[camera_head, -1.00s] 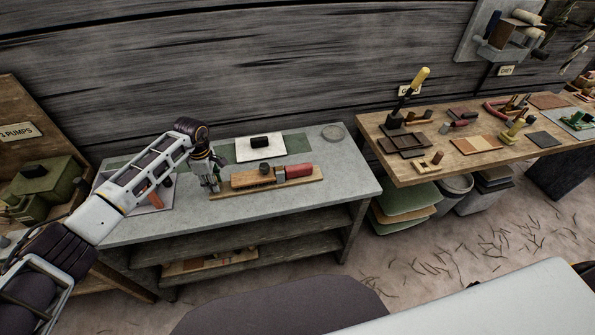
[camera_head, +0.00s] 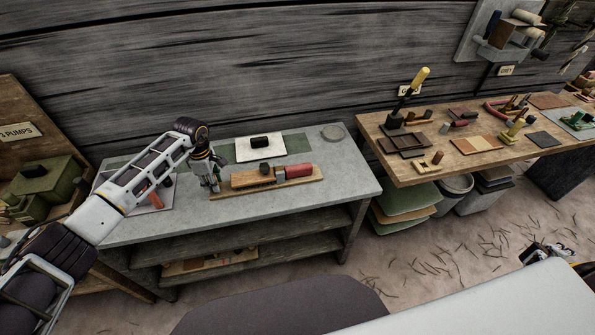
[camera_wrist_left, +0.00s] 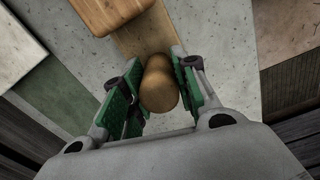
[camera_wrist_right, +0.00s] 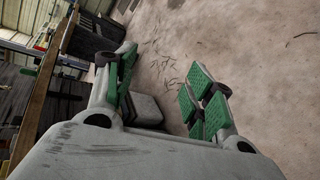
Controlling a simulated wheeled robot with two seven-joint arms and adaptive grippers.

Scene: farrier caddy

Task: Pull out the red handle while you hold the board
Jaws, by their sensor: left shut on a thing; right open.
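A long, thin wooden board (camera_head: 307,183) lies on the grey bench, with a brown wooden block (camera_head: 245,181) on it. The red handle (camera_head: 299,171) lies at the block's right end, above the board. My left gripper (camera_head: 213,187) is at the board's left end, shut on a rounded wooden peg (camera_wrist_left: 159,88) that stands between its green pads in the left wrist view. The board (camera_wrist_left: 140,37) runs away from the peg there, and the red handle is out of that view. My right gripper (camera_wrist_right: 160,88) is open and empty over bare floor, and shows at the head view's right edge (camera_head: 548,251).
The grey bench (camera_head: 345,180) also holds a white plate (camera_head: 260,148) with a black block and a round grey disc (camera_head: 333,132). Its front right top is clear. A wooden table (camera_head: 440,172) with several tools stands to the right. Shelves lie below the bench.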

